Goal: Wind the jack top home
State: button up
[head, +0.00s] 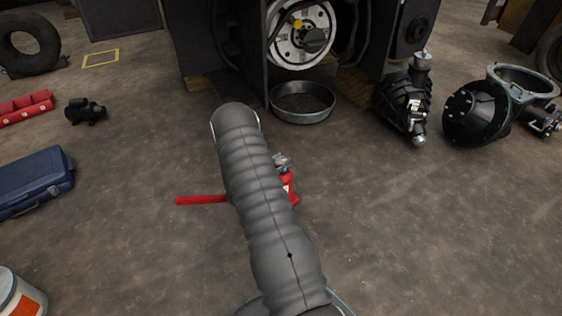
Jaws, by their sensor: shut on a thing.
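A red jack (291,186) stands on the concrete floor in the middle of the head view, mostly hidden behind my grey-sleeved arm. Its red bar (200,200) sticks out to the left of the arm. A small grey metal part (282,161) shows at the upper right of the jack; I cannot tell whether it is the jack top. My gripper does not show; my own arm covers the place behind it. How the gripper sits on the jack cannot be seen.
A round metal pan (303,102) lies before the stripped forklift (222,50). Black machine parts (402,102) and a black housing (478,112) stand at right. A blue case (35,180), a small black motor (85,111) and a bucket (18,295) are at left.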

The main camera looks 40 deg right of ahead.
aim_at(281, 160)
jog(key=shift+w+r, duration=0.1)
jog(key=shift+r, duration=0.15)
jog(key=o, duration=1)
jog(key=shift+d, duration=0.1)
jog(key=shift+c, duration=0.2)
jog(key=shift+o, duration=1.1)
jog(key=shift+f, duration=0.15)
notch_tip(281, 160, up, 10)
jog(key=shift+r, duration=0.1)
